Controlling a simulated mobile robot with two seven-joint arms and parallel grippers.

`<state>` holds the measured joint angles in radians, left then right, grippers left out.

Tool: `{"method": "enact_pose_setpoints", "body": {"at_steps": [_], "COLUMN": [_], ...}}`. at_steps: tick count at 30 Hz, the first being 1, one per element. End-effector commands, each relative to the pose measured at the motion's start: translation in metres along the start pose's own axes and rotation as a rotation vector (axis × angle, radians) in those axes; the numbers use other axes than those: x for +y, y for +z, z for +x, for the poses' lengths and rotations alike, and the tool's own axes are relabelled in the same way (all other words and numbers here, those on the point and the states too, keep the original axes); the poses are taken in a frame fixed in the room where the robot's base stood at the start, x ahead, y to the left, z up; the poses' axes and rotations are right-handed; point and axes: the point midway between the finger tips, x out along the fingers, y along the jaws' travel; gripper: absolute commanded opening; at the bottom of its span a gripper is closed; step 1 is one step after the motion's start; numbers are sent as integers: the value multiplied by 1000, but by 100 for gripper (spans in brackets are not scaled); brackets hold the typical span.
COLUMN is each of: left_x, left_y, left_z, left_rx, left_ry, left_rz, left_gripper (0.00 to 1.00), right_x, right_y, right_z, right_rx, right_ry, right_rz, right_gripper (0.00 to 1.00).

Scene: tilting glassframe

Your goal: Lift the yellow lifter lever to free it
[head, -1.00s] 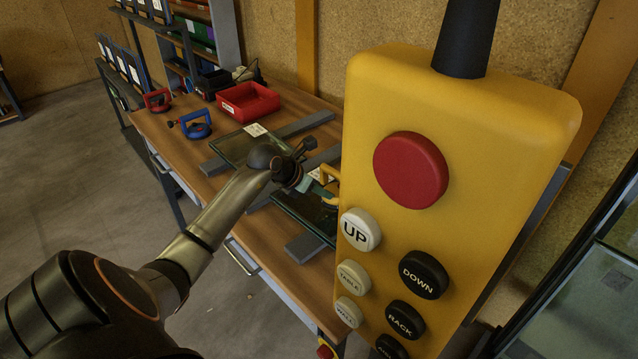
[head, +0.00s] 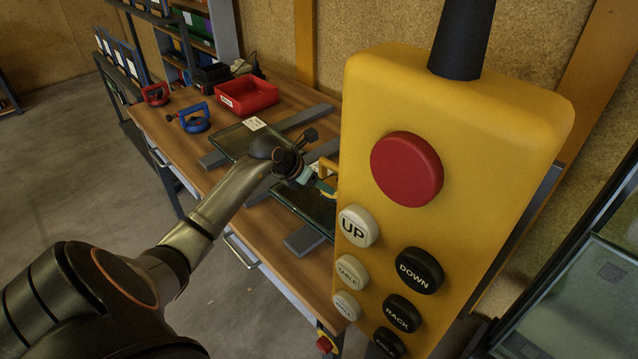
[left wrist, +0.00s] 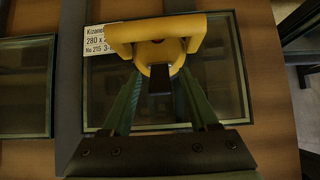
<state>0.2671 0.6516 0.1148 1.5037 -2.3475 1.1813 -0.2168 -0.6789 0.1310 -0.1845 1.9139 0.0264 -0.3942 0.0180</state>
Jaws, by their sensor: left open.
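The yellow lifter (head: 326,184) sits on a glass pane on the workbench and is partly hidden behind the big yellow pendant in the head view. In the left wrist view its yellow handle (left wrist: 155,35) crosses the top, with a dark lever (left wrist: 160,78) below it on the round yellow body. My left gripper (head: 307,176) is at the lifter. In the left wrist view its open green fingers (left wrist: 160,88) stand on either side of the lever, with gaps visible. Whether the fingertips touch the lifter I cannot tell. My right gripper is out of view.
A yellow pendant (head: 450,130) with a red button fills the right of the head view. A blue lifter (head: 195,118), a red lifter (head: 155,94) and a red bin (head: 247,95) stand farther back on the bench (head: 285,265). A label (left wrist: 99,42) lies by the handle.

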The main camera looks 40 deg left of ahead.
Motion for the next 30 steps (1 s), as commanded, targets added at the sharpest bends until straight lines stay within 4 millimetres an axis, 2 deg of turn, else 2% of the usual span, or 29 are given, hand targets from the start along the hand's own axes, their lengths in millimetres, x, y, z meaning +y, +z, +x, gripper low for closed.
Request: {"method": "enact_pose_setpoints", "body": {"at_steps": [5, 8, 11, 21, 25, 30], "left_x": [0, 1, 1, 0, 0, 0], "left_y": [0, 1, 0, -1, -1, 0], "left_z": [-2, -10, -25, -96, -113, -124], "left_rx": [-1, -3, 0, 1, 2, 1], "left_ry": [0, 2, 3, 3, 2, 0], "left_rz": [0, 2, 4, 4, 1, 1], "left_gripper": [60, 60, 60, 60, 60, 60], "right_x": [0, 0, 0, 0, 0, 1], "right_y": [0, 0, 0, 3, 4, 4], "right_z": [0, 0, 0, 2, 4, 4], "right_rx": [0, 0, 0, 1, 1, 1], "right_ry": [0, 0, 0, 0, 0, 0], "right_rz": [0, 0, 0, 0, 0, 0], "right_gripper": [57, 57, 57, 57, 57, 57]}}
